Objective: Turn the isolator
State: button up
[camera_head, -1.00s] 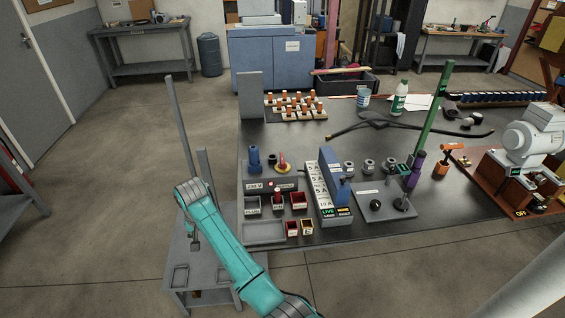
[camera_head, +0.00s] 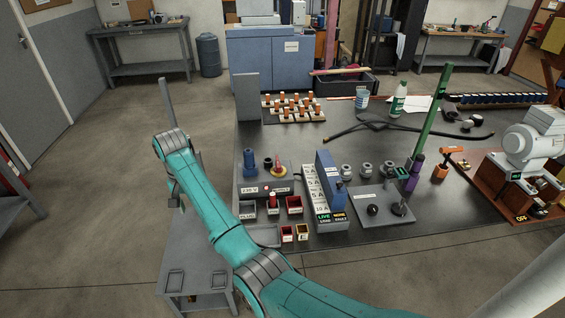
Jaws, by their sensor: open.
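A red rotary handle on a yellow disc (camera_head: 279,171), which looks like the isolator, sits on the panel at the left part of the dark bench. Its exact handle angle is too small to tell. My gripper (camera_head: 174,199) hangs below the wrist of my teal arm, over the floor and low grey stand, left of the bench. It is open, and no object shows in it. It is well apart from the isolator, which is unobstructed.
A grey upright panel (camera_head: 246,97) stands behind.

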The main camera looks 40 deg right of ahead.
aim_at(278, 168)
jog(key=i+l, duration=0.1)
jog(key=l, duration=0.8)
jog(key=i+l, duration=0.1)
jog(key=l, duration=0.8)
jog(key=i+l, duration=0.15)
jog(key=l, duration=0.2)
